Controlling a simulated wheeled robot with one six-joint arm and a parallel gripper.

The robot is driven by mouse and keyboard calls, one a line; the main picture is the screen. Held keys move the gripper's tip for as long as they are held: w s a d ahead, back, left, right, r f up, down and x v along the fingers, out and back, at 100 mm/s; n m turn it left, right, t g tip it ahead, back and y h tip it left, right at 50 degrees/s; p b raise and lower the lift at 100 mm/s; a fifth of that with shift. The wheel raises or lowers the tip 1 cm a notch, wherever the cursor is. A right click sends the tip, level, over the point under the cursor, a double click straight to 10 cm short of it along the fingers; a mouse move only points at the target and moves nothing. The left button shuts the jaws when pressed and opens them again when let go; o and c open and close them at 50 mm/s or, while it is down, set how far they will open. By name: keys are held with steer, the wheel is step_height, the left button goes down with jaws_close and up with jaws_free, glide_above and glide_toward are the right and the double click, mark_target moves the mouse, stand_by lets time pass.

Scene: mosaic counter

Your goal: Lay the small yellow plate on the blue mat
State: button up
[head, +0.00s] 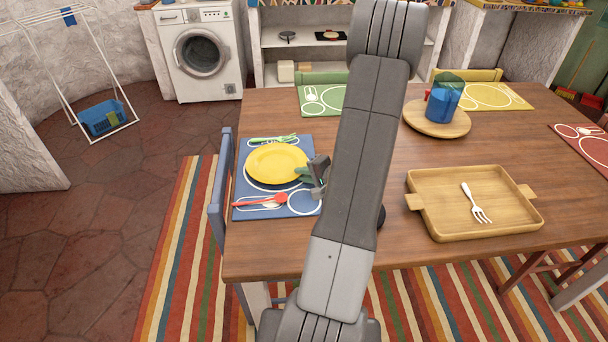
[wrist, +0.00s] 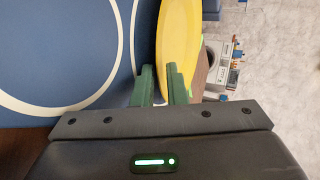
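The yellow plate (head: 277,163) is roughly level over the blue mat (head: 243,188), covering most of its white ring, part of which shows below the plate. My gripper (head: 306,173) is at the plate's right rim. In the wrist view its green fingers (wrist: 161,85) are close together, with the rim between them. The far underside of the plate is hidden.
A green-and-white utensil (head: 272,140) lies above the plate and a red spoon (head: 268,201) below it. A blue chair (head: 218,190) stands at the left edge. A wooden tray (head: 440,190) with a fork, and a round board (head: 425,128) with a blue cup, are rightward.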

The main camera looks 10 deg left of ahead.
steer(key=shift+r, duration=0.1)
steer(key=shift+r+p, duration=0.15)
steer(key=shift+p, duration=0.2)
steer(key=b+v, duration=0.1)
steer(key=v, duration=1.1)
